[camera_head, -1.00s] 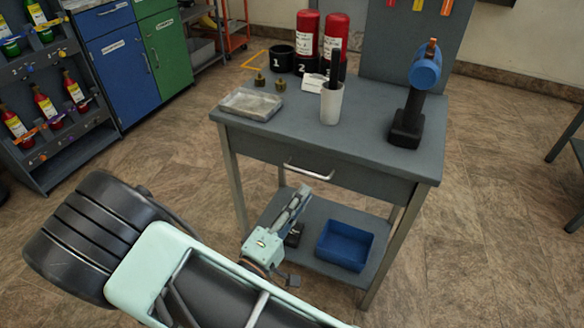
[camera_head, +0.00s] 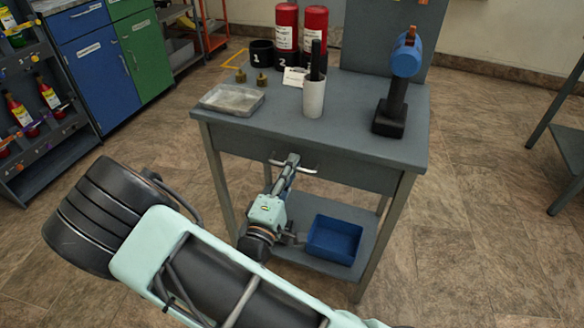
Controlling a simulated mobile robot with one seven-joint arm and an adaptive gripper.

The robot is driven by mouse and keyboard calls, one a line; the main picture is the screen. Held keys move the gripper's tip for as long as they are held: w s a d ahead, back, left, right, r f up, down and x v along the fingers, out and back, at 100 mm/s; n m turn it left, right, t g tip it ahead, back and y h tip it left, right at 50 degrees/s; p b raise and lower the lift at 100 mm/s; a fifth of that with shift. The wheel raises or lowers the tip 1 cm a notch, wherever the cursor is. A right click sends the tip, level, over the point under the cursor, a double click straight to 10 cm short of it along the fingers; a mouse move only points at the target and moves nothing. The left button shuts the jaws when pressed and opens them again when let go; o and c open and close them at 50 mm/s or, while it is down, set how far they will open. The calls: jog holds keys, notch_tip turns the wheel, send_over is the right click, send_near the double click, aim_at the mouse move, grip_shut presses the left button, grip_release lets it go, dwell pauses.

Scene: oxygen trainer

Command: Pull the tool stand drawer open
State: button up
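The grey tool stand (camera_head: 350,113) has a drawer (camera_head: 340,168) under its top, and the drawer front looks flush with the frame. A pale metal bar handle (camera_head: 308,171) is fixed on the drawer front. My gripper (camera_head: 291,161) is at the handle, its fingertips overlapping the middle of the bar and hiding that part. The fingers are small and seen from behind and above, so I cannot tell whether they are closed around the bar or only beside it.
A blue bin (camera_head: 334,239) sits on the lower shelf, right of my wrist. Floor in front is open.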

grip_shut()
dwell(0.4)
